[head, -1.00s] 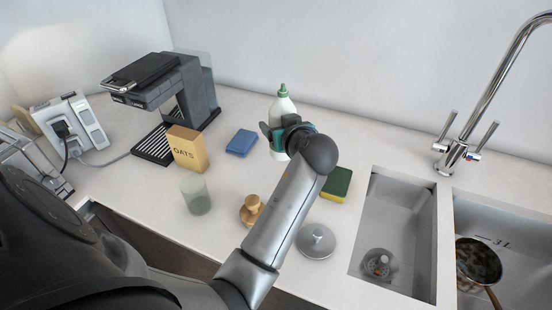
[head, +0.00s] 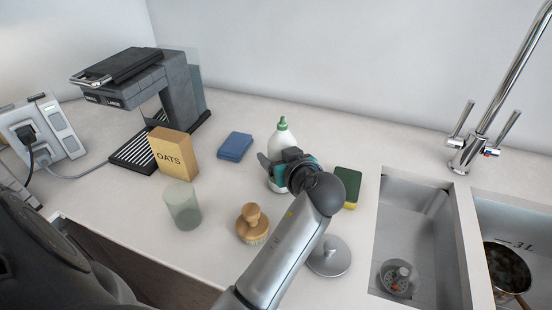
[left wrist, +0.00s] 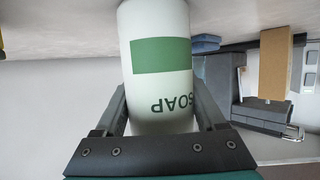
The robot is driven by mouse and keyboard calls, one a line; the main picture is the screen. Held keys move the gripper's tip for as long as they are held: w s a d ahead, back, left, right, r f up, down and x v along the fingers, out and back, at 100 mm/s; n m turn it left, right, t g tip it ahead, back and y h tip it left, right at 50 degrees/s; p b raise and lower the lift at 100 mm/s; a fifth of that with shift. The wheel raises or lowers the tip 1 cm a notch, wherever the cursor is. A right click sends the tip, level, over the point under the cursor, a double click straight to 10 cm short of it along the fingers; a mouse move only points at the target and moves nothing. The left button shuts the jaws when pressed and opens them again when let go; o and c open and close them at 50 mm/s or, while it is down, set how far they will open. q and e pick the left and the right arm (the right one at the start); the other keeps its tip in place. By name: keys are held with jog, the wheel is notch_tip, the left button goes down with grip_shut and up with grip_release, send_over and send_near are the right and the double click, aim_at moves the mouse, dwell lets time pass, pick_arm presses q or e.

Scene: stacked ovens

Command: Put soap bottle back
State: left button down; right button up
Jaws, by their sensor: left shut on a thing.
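The soap bottle (head: 282,137) is white with a green cap and stands upright in the middle of the head view. My left gripper (head: 281,168) is shut around its body, with the arm coming from the front. In the left wrist view, which is upside down, the bottle (left wrist: 158,75) with its green label and the word SOAP sits between the two fingers of the gripper (left wrist: 165,115). Its base is cut off at the top of that view, so I cannot tell whether it touches the counter. My right gripper is not in view.
A blue cloth or sponge (head: 235,147) lies left of the bottle, and a green-yellow sponge (head: 347,182) lies right. The sink (head: 408,225) is at right.

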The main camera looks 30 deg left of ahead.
pick_arm(q)
grip_release()
jog(key=shift+f, duration=0.15)
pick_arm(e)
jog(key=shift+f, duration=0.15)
